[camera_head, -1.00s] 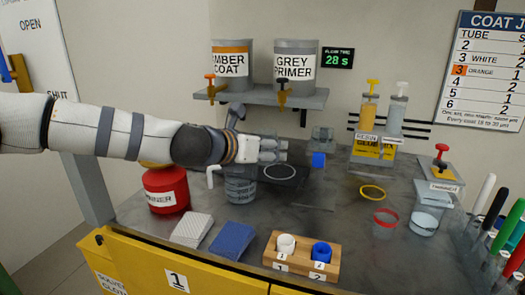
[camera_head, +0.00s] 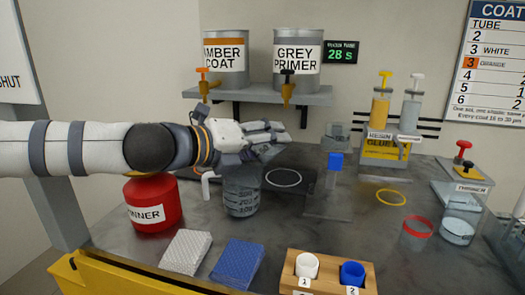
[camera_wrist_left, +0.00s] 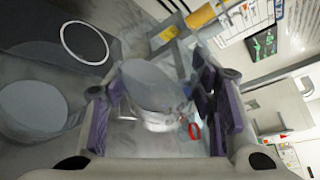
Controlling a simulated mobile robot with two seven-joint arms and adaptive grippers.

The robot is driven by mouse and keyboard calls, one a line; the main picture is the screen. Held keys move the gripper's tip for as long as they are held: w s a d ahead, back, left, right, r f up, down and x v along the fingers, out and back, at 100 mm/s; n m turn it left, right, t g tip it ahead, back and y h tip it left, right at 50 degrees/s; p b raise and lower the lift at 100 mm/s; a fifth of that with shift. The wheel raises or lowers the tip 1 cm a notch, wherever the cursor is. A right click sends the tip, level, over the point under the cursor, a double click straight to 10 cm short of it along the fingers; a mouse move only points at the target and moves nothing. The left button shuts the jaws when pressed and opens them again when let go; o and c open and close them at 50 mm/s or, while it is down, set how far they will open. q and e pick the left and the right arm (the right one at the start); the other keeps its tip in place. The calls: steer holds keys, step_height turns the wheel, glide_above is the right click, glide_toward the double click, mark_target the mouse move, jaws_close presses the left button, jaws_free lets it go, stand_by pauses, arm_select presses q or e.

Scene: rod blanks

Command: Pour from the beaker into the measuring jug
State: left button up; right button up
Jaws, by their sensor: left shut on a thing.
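My left gripper (camera_head: 268,140) is shut on a grey, see-through beaker (camera_wrist_left: 152,92). In the left wrist view the beaker sits between the two purple finger pads. In the head view the fingers mostly hide it. The measuring jug (camera_head: 241,197) is clear with dark graduations and stands on the bench just below my left gripper. Its rim is partly hidden by the hand. A rounded clear vessel, probably the jug, shows at the left of the wrist view (camera_wrist_left: 32,108). My right gripper is not in view.
A dark pad with a white ring (camera_head: 283,177) lies right of the jug. A wooden holder (camera_head: 328,272) with white and blue cups is nearer. The shelf (camera_head: 300,97) bears paint tanks behind.

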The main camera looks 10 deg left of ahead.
arm_select(q)
steer(key=shift+a+f+n+b, duration=0.15)
steer(key=shift+f+n+b, duration=0.3)
steer(key=shift+b, duration=0.2)
steer(key=shift+r, duration=0.45)
steer(key=shift+p, duration=0.3)
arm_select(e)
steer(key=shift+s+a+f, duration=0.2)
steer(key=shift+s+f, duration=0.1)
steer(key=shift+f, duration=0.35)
arm_select(q)
steer(key=shift+f, duration=0.1)
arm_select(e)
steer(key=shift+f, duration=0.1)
arm_select(q)
steer(key=shift+f+h+b, duration=0.1)
steer(key=shift+h+b, duration=0.2)
steer(key=shift+b, duration=0.1)
steer(key=shift+n, duration=0.25)
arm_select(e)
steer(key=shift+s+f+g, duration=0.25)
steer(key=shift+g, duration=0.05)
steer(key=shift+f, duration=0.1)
